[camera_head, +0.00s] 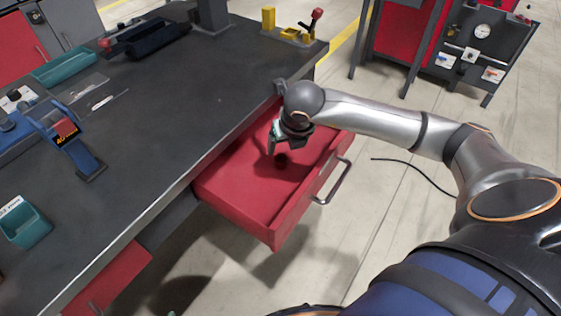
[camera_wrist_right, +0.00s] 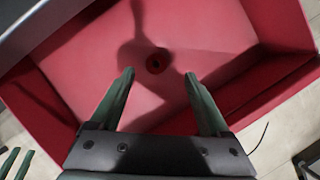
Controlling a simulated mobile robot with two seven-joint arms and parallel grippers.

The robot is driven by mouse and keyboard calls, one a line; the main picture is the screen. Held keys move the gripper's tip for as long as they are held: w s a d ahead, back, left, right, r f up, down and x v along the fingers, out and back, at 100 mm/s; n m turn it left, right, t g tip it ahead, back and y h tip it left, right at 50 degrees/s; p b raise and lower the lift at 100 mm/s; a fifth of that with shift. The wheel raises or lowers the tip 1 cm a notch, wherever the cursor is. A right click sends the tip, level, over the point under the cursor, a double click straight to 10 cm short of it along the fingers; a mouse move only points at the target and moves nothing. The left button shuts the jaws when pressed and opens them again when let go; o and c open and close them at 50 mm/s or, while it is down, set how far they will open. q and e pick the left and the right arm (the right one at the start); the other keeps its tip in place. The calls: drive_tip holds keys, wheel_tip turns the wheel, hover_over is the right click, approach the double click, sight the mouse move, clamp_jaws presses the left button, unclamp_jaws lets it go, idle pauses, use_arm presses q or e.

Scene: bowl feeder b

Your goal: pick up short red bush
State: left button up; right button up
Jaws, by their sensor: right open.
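The short red bush (camera_wrist_right: 156,64) is a small, dark red ring-shaped part lying on the floor of the open red drawer (camera_wrist_right: 215,38). In the head view the bush (camera_head: 281,159) shows as a dark spot inside the drawer (camera_head: 240,185), just below my right gripper (camera_head: 284,147). In the right wrist view my right gripper (camera_wrist_right: 160,85) is open and empty. Its two green fingers stand apart, with the bush beyond their tips and roughly midway between them.
The dark workbench (camera_head: 140,130) lies left of the drawer, its edge close to my right wrist. The drawer has raised walls and a front handle (camera_head: 334,182). A blue device (camera_head: 62,130), teal bins (camera_head: 24,222) and a yellow fixture (camera_head: 290,36) stand on the bench.

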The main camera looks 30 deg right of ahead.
sight(281, 158)
drive_tip(key=x, duration=0.6)
drive_tip(key=shift+s+a+f+b, duration=0.1)
drive_tip(key=shift+a+f+b, duration=0.25)
drive_tip(key=shift+f, duration=0.2)
clamp_jaws()
